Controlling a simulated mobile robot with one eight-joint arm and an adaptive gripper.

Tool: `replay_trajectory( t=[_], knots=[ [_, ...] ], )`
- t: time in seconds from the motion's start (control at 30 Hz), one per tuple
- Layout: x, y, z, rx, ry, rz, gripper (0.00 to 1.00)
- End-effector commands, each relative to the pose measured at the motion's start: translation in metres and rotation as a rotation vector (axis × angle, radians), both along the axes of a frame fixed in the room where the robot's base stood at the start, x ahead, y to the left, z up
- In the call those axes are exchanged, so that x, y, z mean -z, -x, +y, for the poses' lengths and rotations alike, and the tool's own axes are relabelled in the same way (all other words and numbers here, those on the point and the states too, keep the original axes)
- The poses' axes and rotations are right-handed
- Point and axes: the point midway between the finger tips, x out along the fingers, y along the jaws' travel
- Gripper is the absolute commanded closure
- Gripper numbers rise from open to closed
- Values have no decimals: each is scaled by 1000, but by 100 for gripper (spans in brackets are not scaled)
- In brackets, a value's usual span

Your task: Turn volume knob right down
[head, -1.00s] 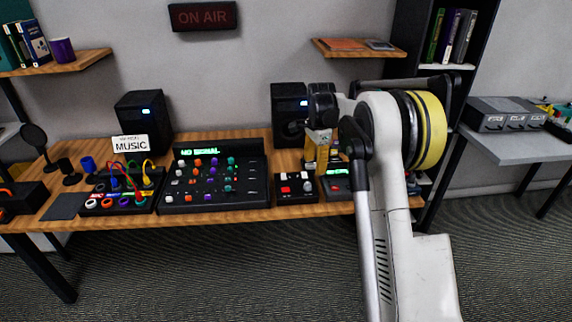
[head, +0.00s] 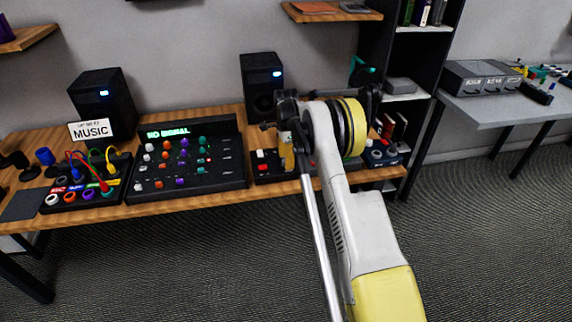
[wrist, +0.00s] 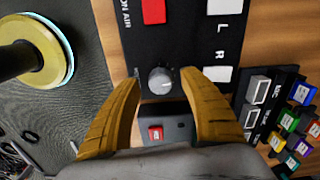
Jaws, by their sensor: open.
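A grey round knob (wrist: 160,80) with a white mark sits on a black control box (wrist: 185,38) in the wrist view. My gripper (wrist: 163,82) is open, with one yellow finger on each side of the knob. I cannot tell whether the fingers touch it. In the head view my gripper (head: 287,158) is over the black box (head: 262,178) at the right of the mixer, and my arm hides most of that box and the knob.
The box also has a red button (wrist: 153,11) and white buttons marked L and R. A mixer (head: 188,165) stands left of it. A rack of coloured plugs (wrist: 296,118) lies at the right in the wrist view. A speaker (head: 261,86) stands behind.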

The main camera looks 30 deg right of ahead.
Motion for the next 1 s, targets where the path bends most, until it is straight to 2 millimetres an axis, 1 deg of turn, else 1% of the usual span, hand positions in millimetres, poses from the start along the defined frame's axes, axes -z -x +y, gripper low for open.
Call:
replay_trajectory(
  t=[0.03,0.1,0.37,0.47,0.5,0.53,0.77,1.0],
  knots=[
    [4,0,0,0,0,0,49],
    [7,0,0,0,0,0,49],
    [7,0,0,-1,0,0,49],
    [7,0,0,0,0,0,78],
    [7,0,0,0,0,0,90],
    [7,0,0,-1,0,0,100],
    [7,0,0,-6,0,0,100],
    [6,0,0,-77,0,0,100]
  ],
)
